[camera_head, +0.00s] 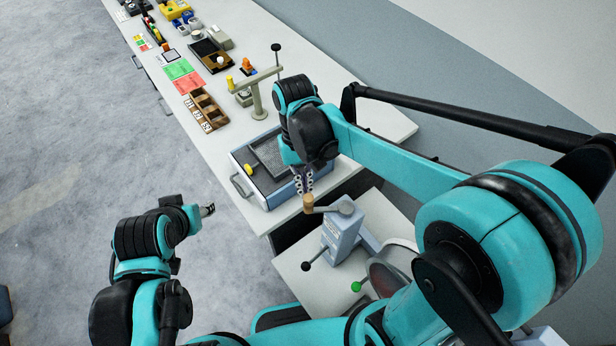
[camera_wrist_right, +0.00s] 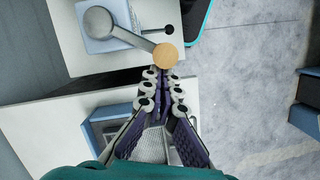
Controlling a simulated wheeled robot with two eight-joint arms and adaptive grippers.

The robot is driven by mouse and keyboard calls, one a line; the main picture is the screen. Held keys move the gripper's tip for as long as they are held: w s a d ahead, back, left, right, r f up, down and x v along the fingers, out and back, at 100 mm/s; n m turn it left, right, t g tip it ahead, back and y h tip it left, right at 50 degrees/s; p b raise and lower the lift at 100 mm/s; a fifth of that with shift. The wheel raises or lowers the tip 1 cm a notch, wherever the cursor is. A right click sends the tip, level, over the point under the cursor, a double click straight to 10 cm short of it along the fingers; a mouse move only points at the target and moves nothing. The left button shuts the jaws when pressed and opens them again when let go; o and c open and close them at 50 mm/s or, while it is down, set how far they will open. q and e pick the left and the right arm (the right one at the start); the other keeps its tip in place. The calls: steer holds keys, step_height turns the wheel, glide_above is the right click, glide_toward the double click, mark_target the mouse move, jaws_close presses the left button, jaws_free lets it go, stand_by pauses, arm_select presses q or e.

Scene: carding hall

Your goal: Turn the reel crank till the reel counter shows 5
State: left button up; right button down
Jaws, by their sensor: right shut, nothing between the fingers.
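The reel crank (camera_head: 326,209) is a short grey arm with a tan round knob (camera_head: 308,203) on top of a blue-grey box (camera_head: 343,236). In the right wrist view the crank arm (camera_wrist_right: 132,38) runs from a round hub (camera_wrist_right: 98,22) to the knob (camera_wrist_right: 165,55). My right gripper (camera_head: 306,192) is shut and empty. Its fingertips (camera_wrist_right: 163,76) are right beside the knob; I cannot tell if they touch it. No counter figure is legible on the box. My left gripper (camera_head: 208,210) is over the floor, away from the crank; its jaws are too small to judge.
The box stands on a light side table (camera_head: 290,266), with a black-knobbed lever (camera_head: 306,266) and a green knob (camera_head: 356,286) nearby. A blue tray (camera_head: 240,160) lies behind my right gripper on the long bench (camera_head: 150,62). Open floor (camera_head: 80,200) is at left.

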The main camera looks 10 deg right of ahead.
steer(key=shift+s+a, duration=0.25)
steer(key=shift+s, duration=0.55)
